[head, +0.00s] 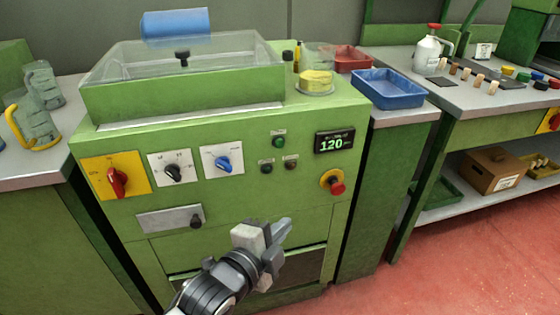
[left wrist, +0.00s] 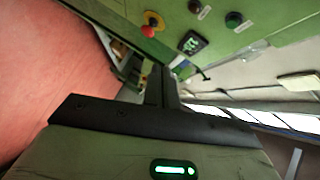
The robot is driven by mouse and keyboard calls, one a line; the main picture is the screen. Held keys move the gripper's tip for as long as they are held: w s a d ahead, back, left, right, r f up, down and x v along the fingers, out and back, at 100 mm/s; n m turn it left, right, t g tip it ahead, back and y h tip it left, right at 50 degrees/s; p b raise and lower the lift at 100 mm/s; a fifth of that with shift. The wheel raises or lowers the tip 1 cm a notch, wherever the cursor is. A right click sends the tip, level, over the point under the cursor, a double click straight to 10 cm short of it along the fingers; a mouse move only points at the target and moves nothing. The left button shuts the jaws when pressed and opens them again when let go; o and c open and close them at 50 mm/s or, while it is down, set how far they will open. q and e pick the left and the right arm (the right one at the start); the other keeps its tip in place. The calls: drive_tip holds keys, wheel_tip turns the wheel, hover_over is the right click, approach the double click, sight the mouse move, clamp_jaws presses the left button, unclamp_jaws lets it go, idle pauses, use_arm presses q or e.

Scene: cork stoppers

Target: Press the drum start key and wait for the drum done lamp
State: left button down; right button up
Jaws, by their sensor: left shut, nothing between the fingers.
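The green drum machine (head: 110,150) fills the middle of the head view. Its panel has a green round button or lamp (head: 279,142) and two darker round ones (head: 266,168) (head: 290,165) below it. Their labels are too small to read, so I cannot tell which is the start key or the done lamp. Two dark round ones also show in the left wrist view (left wrist: 233,19). A display (head: 335,142) reads 120. My left gripper (head: 286,232) is shut and empty, below these buttons and in front of the lower panel. My right gripper is out of view.
A red mushroom button (head: 337,187) on yellow sits right of the keys. Red (head: 117,182), black (head: 174,173) and blue (head: 223,164) knobs are to the left. A clear-sided hopper (head: 182,75) and a beaker of yellow material (head: 315,80) are on top. A blue tray (head: 388,88) stands right.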

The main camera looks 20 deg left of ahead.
sight(280, 144)
use_arm(q)
drive_tip(key=w+r+m+t+b, duration=0.3)
drive_tip(key=w+r+m, duration=0.3)
drive_tip(key=m, duration=0.5)
drive_tip(key=shift+r, duration=0.35)
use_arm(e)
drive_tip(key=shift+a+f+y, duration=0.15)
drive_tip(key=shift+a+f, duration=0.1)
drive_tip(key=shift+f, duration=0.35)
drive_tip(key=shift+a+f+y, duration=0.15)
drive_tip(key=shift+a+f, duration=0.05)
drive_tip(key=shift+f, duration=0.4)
use_arm(q)
drive_tip(key=w+a, duration=0.1)
drive_tip(key=w, duration=0.1)
drive_tip(key=w+a+b, duration=0.1)
drive_tip(key=w+a, duration=0.1)
drive_tip(key=w, duration=0.1)
drive_tip(key=w+a+b, duration=0.1)
drive_tip(key=w, duration=0.1)
drive_tip(key=shift+w+a, duration=0.15)
drive_tip(key=shift+a, duration=0.25)
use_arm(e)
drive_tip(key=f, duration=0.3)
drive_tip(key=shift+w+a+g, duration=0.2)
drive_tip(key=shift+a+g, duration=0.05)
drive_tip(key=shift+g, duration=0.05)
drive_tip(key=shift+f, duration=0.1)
